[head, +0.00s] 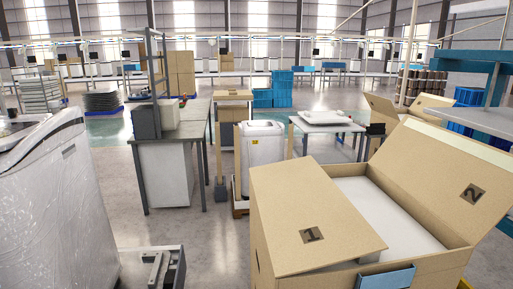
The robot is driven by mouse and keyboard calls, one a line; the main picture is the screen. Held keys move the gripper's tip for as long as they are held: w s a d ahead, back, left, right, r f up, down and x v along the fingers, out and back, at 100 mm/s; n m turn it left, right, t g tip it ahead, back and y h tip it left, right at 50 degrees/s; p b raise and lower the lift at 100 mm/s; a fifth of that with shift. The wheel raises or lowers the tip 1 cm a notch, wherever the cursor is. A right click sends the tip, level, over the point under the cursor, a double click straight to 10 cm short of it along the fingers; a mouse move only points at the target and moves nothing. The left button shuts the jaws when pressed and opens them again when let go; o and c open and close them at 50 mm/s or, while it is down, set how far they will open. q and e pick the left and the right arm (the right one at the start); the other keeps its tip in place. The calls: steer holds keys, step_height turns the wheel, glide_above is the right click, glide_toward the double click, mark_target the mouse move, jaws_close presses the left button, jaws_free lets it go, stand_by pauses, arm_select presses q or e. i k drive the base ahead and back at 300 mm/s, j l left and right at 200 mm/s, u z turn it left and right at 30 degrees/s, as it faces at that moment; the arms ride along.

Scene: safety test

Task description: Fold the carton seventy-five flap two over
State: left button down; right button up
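The large brown carton (289,278) stands at the lower right in the head view. Its flap marked 1 (300,205) lies over the left part of the opening. Its flap marked 2 (440,180) stands open, leaning up and outward on the right side. A pale, flat-topped item (385,215) fills the inside and shows between the two flaps. A blue patch (385,279) is on the carton's near side, cut off by the frame's bottom edge. I cannot read a number seventy-five on the carton. I cannot make out either of my grippers.
A white patterned machine (50,200) stands at the left. A grey piece (155,268) with a pale part lies at the bottom left; I cannot tell what it is. Tables (180,135) and a white bin (262,143) stand behind. Bare floor lies left of the carton.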

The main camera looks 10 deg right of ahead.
mark_target(467, 182)
steer(key=z, duration=1.4)
